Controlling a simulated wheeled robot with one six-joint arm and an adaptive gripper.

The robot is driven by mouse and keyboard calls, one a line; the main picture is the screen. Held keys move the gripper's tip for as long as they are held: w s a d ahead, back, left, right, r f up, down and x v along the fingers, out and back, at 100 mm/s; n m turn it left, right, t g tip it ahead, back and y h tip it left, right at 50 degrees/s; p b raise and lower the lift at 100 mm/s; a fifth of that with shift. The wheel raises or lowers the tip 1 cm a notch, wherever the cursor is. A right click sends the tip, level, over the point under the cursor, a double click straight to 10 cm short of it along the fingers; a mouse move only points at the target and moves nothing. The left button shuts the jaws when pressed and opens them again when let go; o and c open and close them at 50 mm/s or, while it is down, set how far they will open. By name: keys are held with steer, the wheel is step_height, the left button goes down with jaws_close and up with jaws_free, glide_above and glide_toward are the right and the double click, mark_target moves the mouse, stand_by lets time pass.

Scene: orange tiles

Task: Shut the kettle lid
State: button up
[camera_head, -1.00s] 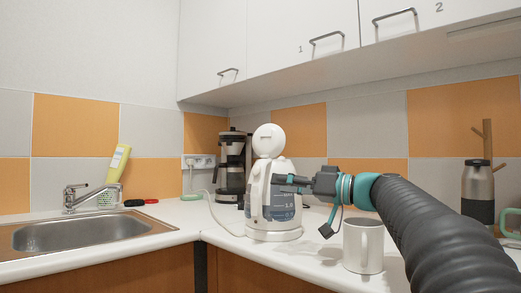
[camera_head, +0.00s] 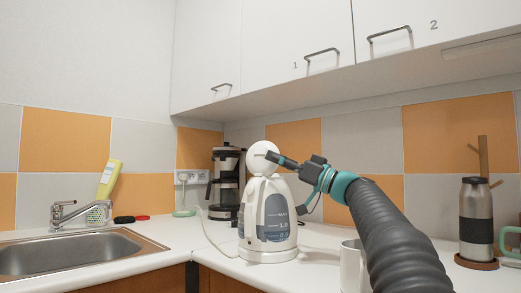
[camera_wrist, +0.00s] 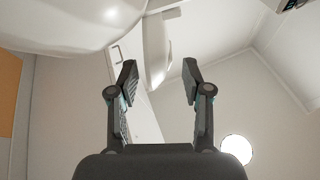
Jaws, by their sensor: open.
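The white kettle (camera_head: 267,222) stands on its base on the counter, with a blue-grey level window on its side. Its round lid (camera_head: 262,150) is open and stands upright above the body. My gripper (camera_head: 272,157) is at the lid's right side in the head view and overlaps its edge; I cannot tell whether they touch. In the wrist view my gripper (camera_wrist: 159,78) has its two fingers spread with nothing held. The lid (camera_wrist: 157,48) shows nearly edge-on beyond the fingertips, between their lines. The kettle body (camera_wrist: 65,25) fills the upper left there.
A coffee maker (camera_head: 226,185) stands behind the kettle at left. A white mug (camera_head: 351,265) is at front right, partly behind my arm. A steel flask (camera_head: 476,220) stands far right. The sink (camera_head: 70,250) is left. Wall cabinets (camera_head: 290,50) hang above.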

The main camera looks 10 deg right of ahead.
mark_target(252, 149)
steer(key=shift+p+x, duration=0.6)
steer(key=shift+x, duration=1.95)
steer(key=c, duration=0.9)
steer(key=shift+s+a, duration=0.1)
steer(key=shift+a, duration=0.05)
jaws_close()
